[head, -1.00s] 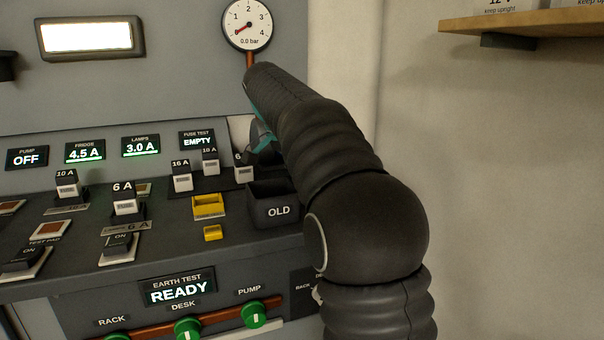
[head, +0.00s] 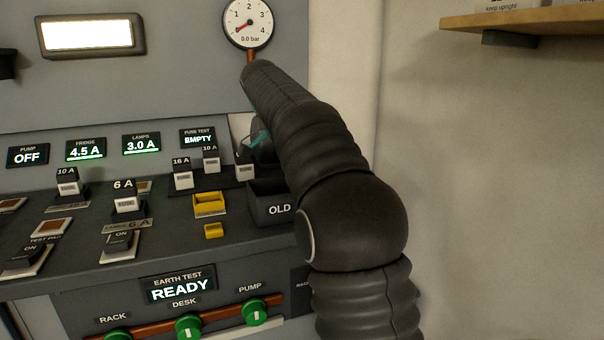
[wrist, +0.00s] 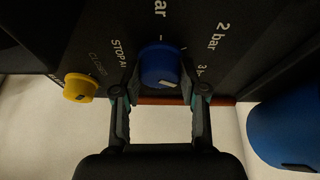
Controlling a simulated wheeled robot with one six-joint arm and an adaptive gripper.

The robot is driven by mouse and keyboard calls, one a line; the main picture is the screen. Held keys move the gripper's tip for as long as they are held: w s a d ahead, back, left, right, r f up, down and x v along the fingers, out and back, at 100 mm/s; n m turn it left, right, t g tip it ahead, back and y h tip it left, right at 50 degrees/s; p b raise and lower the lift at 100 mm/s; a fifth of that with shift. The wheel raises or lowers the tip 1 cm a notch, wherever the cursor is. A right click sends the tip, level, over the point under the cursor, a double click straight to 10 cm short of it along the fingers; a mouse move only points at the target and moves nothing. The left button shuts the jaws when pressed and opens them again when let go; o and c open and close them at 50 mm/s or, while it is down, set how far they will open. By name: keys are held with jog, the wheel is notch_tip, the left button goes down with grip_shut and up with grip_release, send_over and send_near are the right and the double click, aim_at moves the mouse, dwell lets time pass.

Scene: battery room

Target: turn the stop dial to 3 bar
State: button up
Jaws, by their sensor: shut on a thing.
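The blue stop dial (wrist: 160,64) sits on a dark panel in the wrist view. My gripper (wrist: 160,80) is shut on it, one finger on each side. A pale mark shows on the dial's lower edge, pointing down and slightly right in the picture; I cannot tell which number it lines up with. A "2 bar" label (wrist: 221,38) and a partly covered "3" label (wrist: 202,70) are to the dial's right, "STOP AT" to its left. In the head view my arm hides the dial and most of my gripper.
A yellow knob (wrist: 80,88) by a "CLOSED" label is left of the dial; a large blue object (wrist: 285,125) is at right. The gauge (head: 248,22) reads 0.0 bar and the pump display (head: 28,155) reads OFF. The OLD bin (head: 272,207) stands beside my arm.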

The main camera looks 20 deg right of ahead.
jog(key=o, duration=1.1)
jog(key=shift+o, duration=0.2)
jog(key=v, duration=0.7)
jog(key=shift+r, duration=0.2)
jog(key=shift+a, duration=0.15)
